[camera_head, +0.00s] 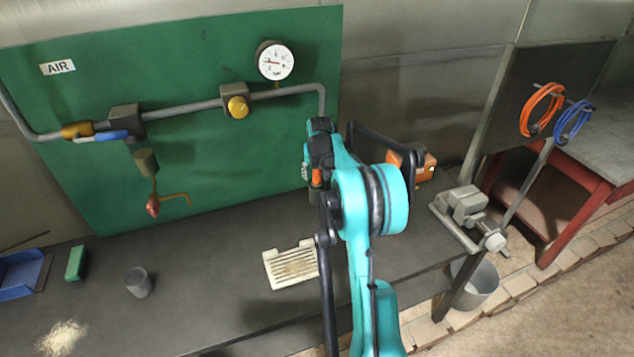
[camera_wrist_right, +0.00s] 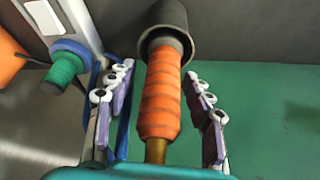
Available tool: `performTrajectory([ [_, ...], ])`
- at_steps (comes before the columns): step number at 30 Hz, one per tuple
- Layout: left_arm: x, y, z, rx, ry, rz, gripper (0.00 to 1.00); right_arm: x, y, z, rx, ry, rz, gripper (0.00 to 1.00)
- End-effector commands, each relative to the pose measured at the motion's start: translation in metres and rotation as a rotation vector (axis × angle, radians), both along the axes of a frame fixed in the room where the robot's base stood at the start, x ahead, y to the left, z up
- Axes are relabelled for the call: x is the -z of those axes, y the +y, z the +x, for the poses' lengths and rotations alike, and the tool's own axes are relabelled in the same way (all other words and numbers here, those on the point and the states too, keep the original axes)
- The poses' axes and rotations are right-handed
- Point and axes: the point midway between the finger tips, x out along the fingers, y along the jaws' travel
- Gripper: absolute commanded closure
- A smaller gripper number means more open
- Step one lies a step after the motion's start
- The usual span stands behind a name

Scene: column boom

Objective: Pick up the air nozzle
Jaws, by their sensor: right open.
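The air nozzle (camera_wrist_right: 160,95) appears to be the orange ridged handle with a brass end in the right wrist view. Its far end sits in a dark round holder (camera_wrist_right: 166,30). My right gripper (camera_wrist_right: 157,76) is open, with one finger on each side of the orange handle. Gaps show between the handle and both fingers. In the head view my right gripper (camera_head: 316,180) is in front of the green board's lower right edge, and a small orange patch of the nozzle (camera_head: 317,175) shows there. My teal arm hides much of that area. My left gripper is not in view.
A grey pipe with a gauge (camera_head: 276,61) and a yellow knob (camera_head: 238,106) runs along the green board (camera_head: 200,60). A slotted tray (camera_head: 291,266), a grey cup (camera_head: 138,283) and a vise (camera_head: 466,208) are on the bench. An orange box (camera_head: 424,166) stands right of the gripper.

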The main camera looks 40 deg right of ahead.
Motion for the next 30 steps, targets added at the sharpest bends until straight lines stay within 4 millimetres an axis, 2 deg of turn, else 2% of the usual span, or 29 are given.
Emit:
performTrajectory([
  [6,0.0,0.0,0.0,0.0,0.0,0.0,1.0,0.002,-0.001,0.001,0.0,0.0,0.0,0.48],
  [8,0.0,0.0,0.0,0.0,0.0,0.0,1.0,0.002,-0.001,0.001,0.0,0.0,0.0,0.62],
  [12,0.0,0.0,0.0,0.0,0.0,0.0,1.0,0.002,-0.001,0.001,0.0,0.0,0.0,0.99],
  [23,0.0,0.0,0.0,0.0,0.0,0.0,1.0,0.0,0.0,0.001,0.0,0.0,0.0,1.0],
  [26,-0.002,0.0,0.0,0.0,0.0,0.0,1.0,-0.005,0.0,0.001,0.0,0.0,0.0,1.0],
  [30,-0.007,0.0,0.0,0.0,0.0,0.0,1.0,-0.022,0.0,0.001,0.0,0.0,0.0,1.0],
])
